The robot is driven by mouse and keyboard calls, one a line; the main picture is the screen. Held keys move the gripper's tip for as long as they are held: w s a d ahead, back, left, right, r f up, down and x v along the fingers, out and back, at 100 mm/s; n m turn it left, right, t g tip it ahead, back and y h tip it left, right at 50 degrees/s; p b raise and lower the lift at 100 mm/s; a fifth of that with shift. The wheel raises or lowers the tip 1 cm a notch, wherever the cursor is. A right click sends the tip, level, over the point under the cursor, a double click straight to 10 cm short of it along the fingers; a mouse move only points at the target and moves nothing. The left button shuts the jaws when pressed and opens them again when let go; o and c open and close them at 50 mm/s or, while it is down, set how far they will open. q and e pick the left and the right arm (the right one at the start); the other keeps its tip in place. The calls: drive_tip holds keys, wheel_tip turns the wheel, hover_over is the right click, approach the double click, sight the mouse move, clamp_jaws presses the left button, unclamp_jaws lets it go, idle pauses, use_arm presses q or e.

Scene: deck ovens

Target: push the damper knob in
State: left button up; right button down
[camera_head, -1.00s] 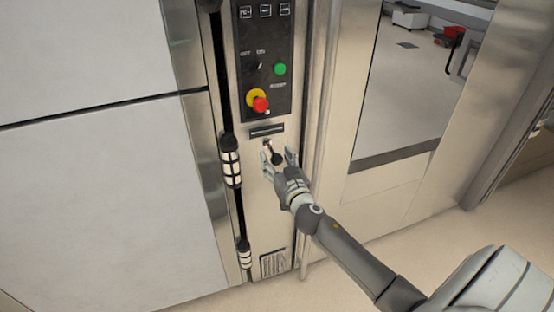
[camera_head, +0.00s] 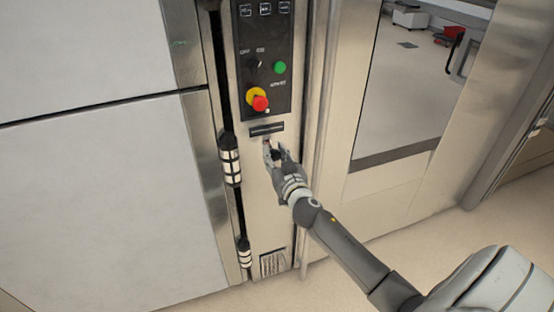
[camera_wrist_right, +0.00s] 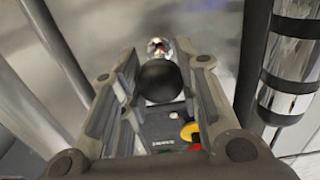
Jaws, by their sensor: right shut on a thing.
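The damper knob (camera_head: 276,154) is a small black ball on a shaft that comes out of the narrow steel panel, below the dark slot. In the right wrist view the black ball (camera_wrist_right: 160,81) sits between the fingers, with a shiny metal collar (camera_wrist_right: 157,47) behind it. My right gripper (camera_head: 277,152) is shut on the knob, its fingers on either side of it and partly hiding it in the head view. How far the shaft stands out is hard to tell. My left gripper is not in view.
Above the knob is a control panel (camera_head: 262,45) with a red and yellow stop button (camera_head: 260,102) and a green button (camera_head: 280,67). A black and silver hinge (camera_head: 230,158) stands to the left. A glazed door (camera_head: 405,90) is to the right.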

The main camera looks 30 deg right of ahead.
drive_tip(key=x, duration=0.3)
drive_tip(key=shift+w+d+r+b, duration=0.15)
drive_tip(key=shift+w+b, duration=0.2)
drive_tip(key=shift+w, duration=0.05)
drive_tip(key=c, duration=1.5)
unclamp_jaws()
drive_tip(key=o, duration=0.5)
drive_tip(key=shift+w, duration=0.2)
drive_tip(key=shift+s, duration=0.15)
drive_tip(key=v, duration=1.2)
